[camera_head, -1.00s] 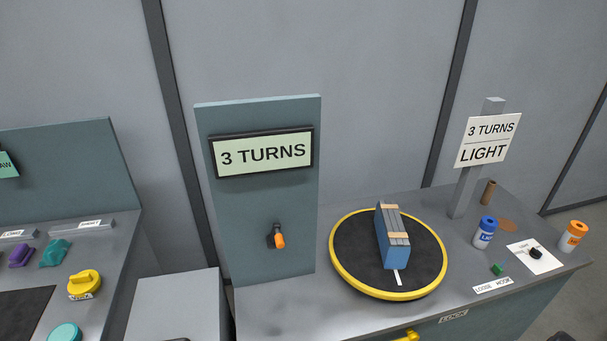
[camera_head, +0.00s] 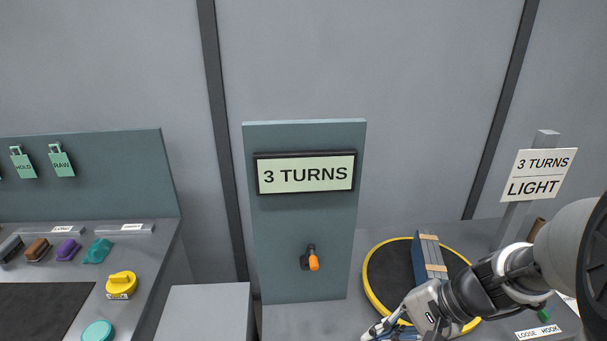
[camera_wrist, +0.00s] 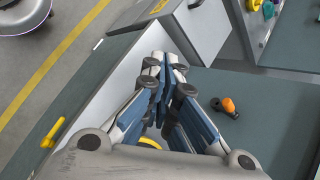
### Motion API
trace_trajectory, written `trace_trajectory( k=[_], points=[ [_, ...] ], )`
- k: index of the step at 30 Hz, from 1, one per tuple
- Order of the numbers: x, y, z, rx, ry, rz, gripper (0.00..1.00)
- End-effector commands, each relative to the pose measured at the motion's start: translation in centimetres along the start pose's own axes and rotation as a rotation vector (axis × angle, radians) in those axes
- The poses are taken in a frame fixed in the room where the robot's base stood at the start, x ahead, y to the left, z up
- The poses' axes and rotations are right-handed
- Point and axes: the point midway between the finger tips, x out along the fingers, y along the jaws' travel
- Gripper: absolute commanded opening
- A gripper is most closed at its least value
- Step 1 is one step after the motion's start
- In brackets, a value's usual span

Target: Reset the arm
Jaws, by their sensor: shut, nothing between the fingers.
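My gripper (camera_head: 374,332) shows at the bottom of the head view, with my arm coming in from the right edge. In the wrist view my gripper (camera_wrist: 164,62) has its fingertips together with nothing between them. It is in front of the round black turntable with a yellow rim (camera_head: 367,282) and hides part of it. A blue-grey block with tan bands (camera_head: 429,252) stands on the turntable, its lower part hidden by my arm.
An upright panel with a "3 TURNS" sign (camera_head: 306,175) and an orange-tipped knob (camera_head: 313,263) stands left of the turntable. The knob also shows in the wrist view (camera_wrist: 228,104). A signpost (camera_head: 538,175) stands right.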

Motion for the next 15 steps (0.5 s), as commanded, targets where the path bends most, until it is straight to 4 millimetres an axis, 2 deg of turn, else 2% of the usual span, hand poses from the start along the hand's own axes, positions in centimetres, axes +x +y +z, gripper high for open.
trace_trajectory(
  k=[1, 6, 10, 15],
  points=[
    [-0.7, -0.4, 2.0, -0.089, 0.025, 0.052, 0.00],
    [-3.0, 0.4, 7.1, -0.349, 0.115, 0.225, 0.00],
    [-4.9, 1.4, 9.9, -0.541, 0.210, 0.338, 0.00],
    [-7.5, 2.7, 12.2, -0.764, 0.353, 0.452, 0.00]
  ],
)
